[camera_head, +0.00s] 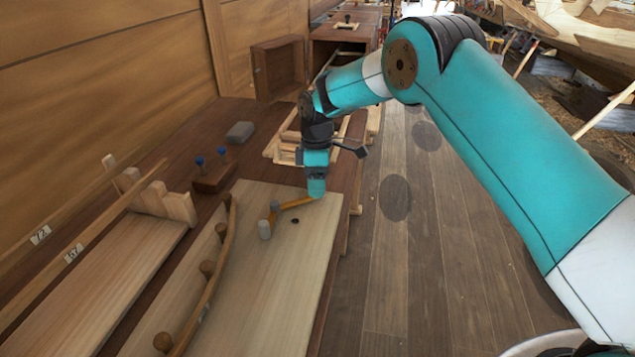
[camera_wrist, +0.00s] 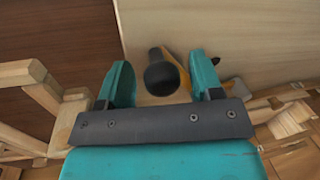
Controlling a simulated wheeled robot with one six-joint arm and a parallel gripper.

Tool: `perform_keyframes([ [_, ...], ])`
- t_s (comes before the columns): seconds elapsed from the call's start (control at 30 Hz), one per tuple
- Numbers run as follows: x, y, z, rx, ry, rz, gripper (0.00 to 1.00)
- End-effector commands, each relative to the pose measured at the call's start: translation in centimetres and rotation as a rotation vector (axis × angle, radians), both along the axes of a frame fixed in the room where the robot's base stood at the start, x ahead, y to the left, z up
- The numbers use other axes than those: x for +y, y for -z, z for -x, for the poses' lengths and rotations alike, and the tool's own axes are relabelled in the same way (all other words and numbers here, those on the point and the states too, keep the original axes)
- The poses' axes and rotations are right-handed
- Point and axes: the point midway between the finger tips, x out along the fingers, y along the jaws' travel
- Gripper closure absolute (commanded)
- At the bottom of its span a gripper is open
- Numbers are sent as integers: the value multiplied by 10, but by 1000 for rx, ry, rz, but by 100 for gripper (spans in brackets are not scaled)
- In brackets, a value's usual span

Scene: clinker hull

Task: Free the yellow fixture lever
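The yellow fixture lever (camera_head: 292,204) lies over the pale wooden board, running from a pivot at its left end toward my gripper. A short grey cylinder (camera_head: 264,229) stands close to the pivot. My gripper (camera_head: 316,192) is at the lever's right end, pointing down. In the wrist view my gripper (camera_wrist: 160,72) has its two teal fingers apart, with a dark round knob (camera_wrist: 163,78) between them and visible gaps on both sides. Part of the yellow lever (camera_wrist: 183,83) shows behind the knob. My gripper hides the lever's far end in the head view.
A curved wooden strip (camera_head: 213,275) runs along several round pegs on the board (camera_head: 290,270). A block with two blue-topped pins (camera_head: 213,178) and a grey block (camera_head: 240,132) stand on the bench further back. A small dark hole (camera_head: 295,221) is in the board.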

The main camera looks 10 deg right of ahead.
Motion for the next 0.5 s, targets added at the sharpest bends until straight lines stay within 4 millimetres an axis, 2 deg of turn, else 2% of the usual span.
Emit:
perform_keyframes([
  [0.33,-3,-3,-1,2,6,2,40],
  [0.5,-4,-27,-6,-2,5,1,40],
])
